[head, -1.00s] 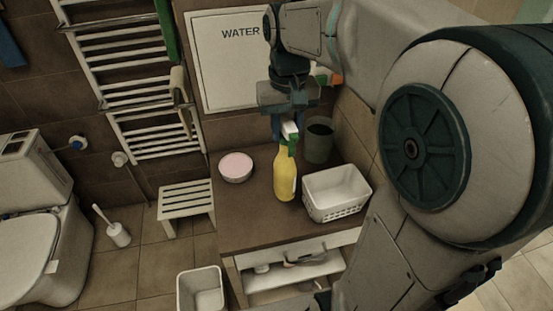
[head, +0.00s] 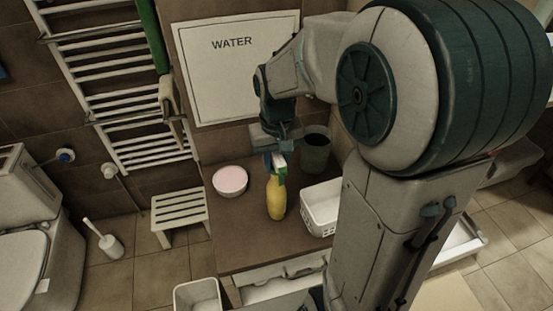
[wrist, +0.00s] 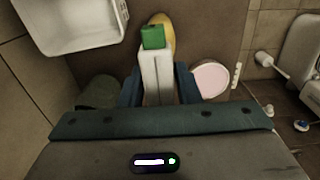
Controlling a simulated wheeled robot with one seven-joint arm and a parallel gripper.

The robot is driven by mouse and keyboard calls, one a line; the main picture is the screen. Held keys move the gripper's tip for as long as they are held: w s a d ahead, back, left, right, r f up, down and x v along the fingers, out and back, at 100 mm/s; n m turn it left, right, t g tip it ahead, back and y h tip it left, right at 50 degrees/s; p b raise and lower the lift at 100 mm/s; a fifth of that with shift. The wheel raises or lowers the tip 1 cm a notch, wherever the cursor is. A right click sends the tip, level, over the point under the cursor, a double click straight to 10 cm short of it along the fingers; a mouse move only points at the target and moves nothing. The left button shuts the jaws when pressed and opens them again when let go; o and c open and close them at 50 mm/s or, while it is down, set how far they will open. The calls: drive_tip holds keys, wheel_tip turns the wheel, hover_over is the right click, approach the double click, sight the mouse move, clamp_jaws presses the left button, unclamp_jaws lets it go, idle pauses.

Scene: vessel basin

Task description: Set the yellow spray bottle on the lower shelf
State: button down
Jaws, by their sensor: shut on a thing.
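The yellow spray bottle (head: 276,200) is upright at the brown counter (head: 235,240), between the pink-topped bowl and the white basket. My gripper (head: 275,160) is above it, shut on its white and green spray head. In the wrist view, the spray head (wrist: 153,62) sits between the fingers, and part of the yellow body (wrist: 166,30) shows beyond it. I cannot tell whether the bottle's base touches the counter. The lower shelf (head: 268,292) is under the counter at the front, only partly visible, with some items on it.
The pink-topped bowl (head: 230,180) stands left of the bottle. The white basket (head: 318,212) and dark cup (head: 316,150) stand to its right, the basket partly hidden by my arm. A white bin (head: 197,296) and a slatted stool (head: 180,215) are left of the counter.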

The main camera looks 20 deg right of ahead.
drive_tip(key=shift+f, duration=0.2)
drive_tip(key=shift+f, duration=0.2)
drive_tip(key=c, duration=1.1)
unclamp_jaws()
drive_tip(key=shift+r, duration=0.1)
drive_tip(key=shift+o, duration=0.2)
